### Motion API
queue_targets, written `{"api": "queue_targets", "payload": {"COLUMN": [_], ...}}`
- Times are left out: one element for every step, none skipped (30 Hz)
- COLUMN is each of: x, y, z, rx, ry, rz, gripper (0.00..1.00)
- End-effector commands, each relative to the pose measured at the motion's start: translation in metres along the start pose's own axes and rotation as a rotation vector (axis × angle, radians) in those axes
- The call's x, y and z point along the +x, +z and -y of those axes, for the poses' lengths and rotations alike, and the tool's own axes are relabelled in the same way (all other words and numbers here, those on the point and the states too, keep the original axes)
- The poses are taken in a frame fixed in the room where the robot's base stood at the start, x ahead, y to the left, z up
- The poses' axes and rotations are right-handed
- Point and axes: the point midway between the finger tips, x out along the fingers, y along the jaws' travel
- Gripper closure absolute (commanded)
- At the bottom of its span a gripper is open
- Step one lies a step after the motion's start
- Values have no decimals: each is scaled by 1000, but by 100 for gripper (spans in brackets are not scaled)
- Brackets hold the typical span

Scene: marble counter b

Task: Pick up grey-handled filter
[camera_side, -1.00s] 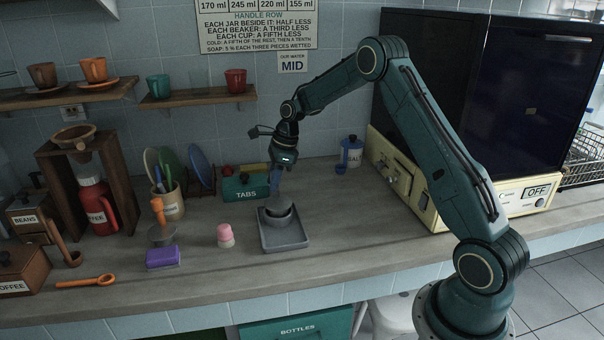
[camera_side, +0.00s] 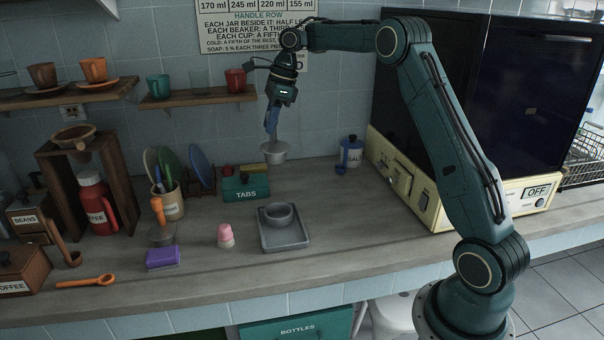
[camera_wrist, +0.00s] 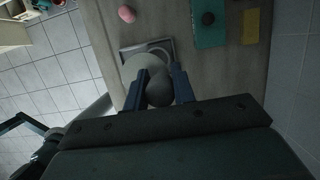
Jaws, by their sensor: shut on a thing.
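My gripper (camera_side: 271,122) is shut on the grey handle of the grey-handled filter (camera_side: 274,153) and holds it upright in the air, cup end down. In the wrist view my two blue fingers (camera_wrist: 159,88) close on the rounded grey handle (camera_wrist: 159,90), with the pale filter rim (camera_wrist: 133,68) showing beyond it. Below the filter, a grey tray (camera_side: 287,245) lies on the counter with a grey ring-shaped holder (camera_side: 279,214) on it. The filter is clear of both.
A green TABS box (camera_side: 243,188) stands behind the tray. A pink-topped piece (camera_side: 225,236) and a purple sponge (camera_side: 163,257) are to its left. A blue salt jar (camera_side: 351,152) and a cream machine (camera_side: 410,190) are to the right. A wall shelf (camera_side: 198,97) is at upper left.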

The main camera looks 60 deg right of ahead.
Motion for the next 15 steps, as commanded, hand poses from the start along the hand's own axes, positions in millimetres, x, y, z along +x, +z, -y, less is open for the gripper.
{"api": "queue_targets", "payload": {"x": [-3,-4,-5,-6,-7,-7,-8,-8,-8,-8,-8,-8,-8,-8,-8], "y": [1,1,1,2,2,2,2,2,2,2,2,2,2,2,2], "z": [0,0,0,0,0,0,0,0,0,0,0,0,0,0,0], "rx": [0,-1,0,0,0,0,-1,-1,0,0,0,0,0,0,0], "ry": [-2,-2,-2,-2,-2,-2,-2,-2,-2,-2,-2,-2,-2,-2,-2], "rz": [0,0,0,-1,-1,-1,-2,-2,-2,-2,-2,-2,-2,-2,-2], "gripper": [100,100,100,100,100,100,100,100,100,100,100,100,100,100,100]}}
